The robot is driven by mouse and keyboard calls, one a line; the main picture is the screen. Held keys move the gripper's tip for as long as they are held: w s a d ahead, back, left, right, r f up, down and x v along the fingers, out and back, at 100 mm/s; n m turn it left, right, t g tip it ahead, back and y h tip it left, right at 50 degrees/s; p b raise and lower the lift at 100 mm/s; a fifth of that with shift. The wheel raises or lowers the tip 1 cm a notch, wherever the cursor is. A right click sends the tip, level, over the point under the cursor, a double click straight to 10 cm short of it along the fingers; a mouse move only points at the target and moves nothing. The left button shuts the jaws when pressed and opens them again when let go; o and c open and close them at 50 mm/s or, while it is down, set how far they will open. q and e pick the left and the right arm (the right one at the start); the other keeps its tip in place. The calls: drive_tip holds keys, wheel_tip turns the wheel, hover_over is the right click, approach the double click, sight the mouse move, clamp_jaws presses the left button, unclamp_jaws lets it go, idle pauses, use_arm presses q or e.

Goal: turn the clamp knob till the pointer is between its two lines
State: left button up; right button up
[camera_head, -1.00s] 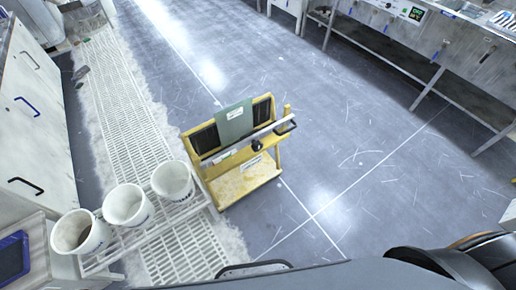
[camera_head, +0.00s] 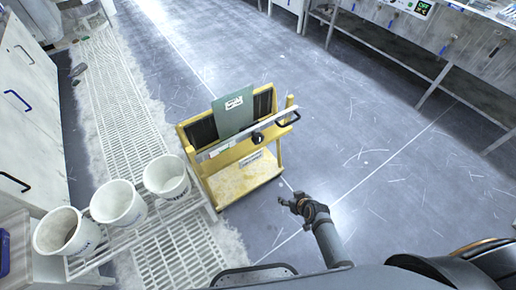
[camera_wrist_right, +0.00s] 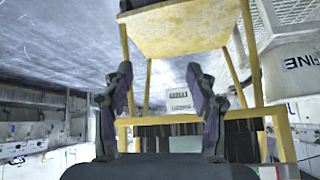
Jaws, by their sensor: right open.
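The clamp knob (camera_head: 258,138) is a small black knob on the pale clamp bar (camera_head: 232,140) across the front of a yellow cart (camera_head: 237,182). A green plate (camera_head: 232,117) stands upright behind the bar. The pointer and its two lines are too small to make out. My right gripper (camera_head: 289,200) is open and empty, in front of and to the right of the cart, apart from the knob. In the right wrist view its two fingers (camera_wrist_right: 160,108) are spread, with the cart's yellow frame (camera_wrist_right: 180,30) beyond. I cannot pick out the knob there. My left gripper is not in view.
Three white buckets (camera_head: 118,203) stand on a white rack at the left, close to the cart. A black handle (camera_head: 288,119) sticks out at the bar's right end. The floor (camera_head: 375,180) right of the cart is clear. A bench (camera_head: 450,45) stands at the upper right.

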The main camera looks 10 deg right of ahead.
drive_tip(key=w+a+r+t+y+b, duration=0.1)
drive_tip(key=w+r, duration=0.1)
drive_tip(key=r, duration=0.2)
drive_tip(key=w+a+r+n+t+b, duration=0.1)
drive_tip(key=w+a+r, duration=0.1)
drive_tip(key=w+r, duration=0.1)
drive_tip(key=w+a+r+n+t+y+b, duration=0.1)
drive_tip(key=w+r, duration=0.2)
drive_tip(key=r, duration=0.3)
drive_tip(key=shift+a+y, duration=0.2)
drive_tip(key=shift+y, duration=0.1)
drive_tip(key=n+t+y, duration=0.1)
drive_tip(key=t, duration=0.1)
approach(260, 140)
drive_tip(key=b+x, duration=0.2)
drive_tip(key=x, duration=0.8)
drive_tip(key=shift+a+f, duration=0.1)
drive_tip(key=shift+w+a+f, duration=0.15)
drive_tip(key=shift+w+a, duration=0.05)
drive_tip(key=shift+w, duration=0.2)
drive_tip(key=c, duration=1.1)
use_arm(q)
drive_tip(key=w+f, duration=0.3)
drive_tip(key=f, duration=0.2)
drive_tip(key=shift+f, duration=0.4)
use_arm(e)
drive_tip(key=shift+y, duration=0.3)
